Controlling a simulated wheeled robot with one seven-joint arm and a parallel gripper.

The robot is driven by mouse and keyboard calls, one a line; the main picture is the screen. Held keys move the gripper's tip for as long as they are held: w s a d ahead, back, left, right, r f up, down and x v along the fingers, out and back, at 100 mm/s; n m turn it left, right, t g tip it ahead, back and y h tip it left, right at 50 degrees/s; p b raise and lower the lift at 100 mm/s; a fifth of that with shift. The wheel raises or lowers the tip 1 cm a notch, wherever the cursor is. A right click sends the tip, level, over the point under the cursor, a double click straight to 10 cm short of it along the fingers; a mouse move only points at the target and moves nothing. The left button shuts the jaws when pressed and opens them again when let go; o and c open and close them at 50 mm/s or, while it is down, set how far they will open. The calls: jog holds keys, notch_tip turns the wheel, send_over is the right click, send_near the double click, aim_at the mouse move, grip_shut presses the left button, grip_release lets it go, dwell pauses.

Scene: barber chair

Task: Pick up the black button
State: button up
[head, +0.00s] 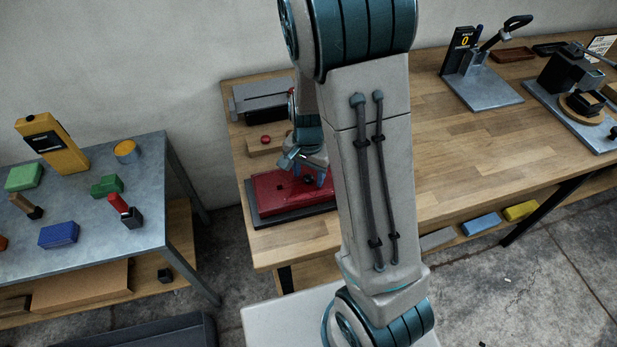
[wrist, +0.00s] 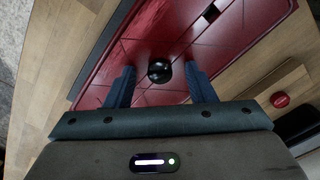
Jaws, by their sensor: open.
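The black button (wrist: 159,71) is a small glossy black knob on a red panel. In the wrist view it sits between the two blue fingers of my gripper (wrist: 160,88), with a gap on each side. My gripper is open and close to the panel. In the head view the black button (head: 309,180) is a small dark spot beside my gripper (head: 316,172), partly hidden by it. The red panel (head: 275,196) lies on a dark base at the left end of the wooden table.
A red button (wrist: 281,100) is beside the panel, also in the head view (head: 266,139). A grey device (head: 262,100) stands behind it. A blue-grey table (head: 90,215) with coloured blocks is at left. The wooden table (head: 450,160) is clear in its middle.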

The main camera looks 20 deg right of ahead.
jog(key=shift+c, duration=0.3)
jog(key=c, duration=1)
jog(key=shift+r, duration=0.1)
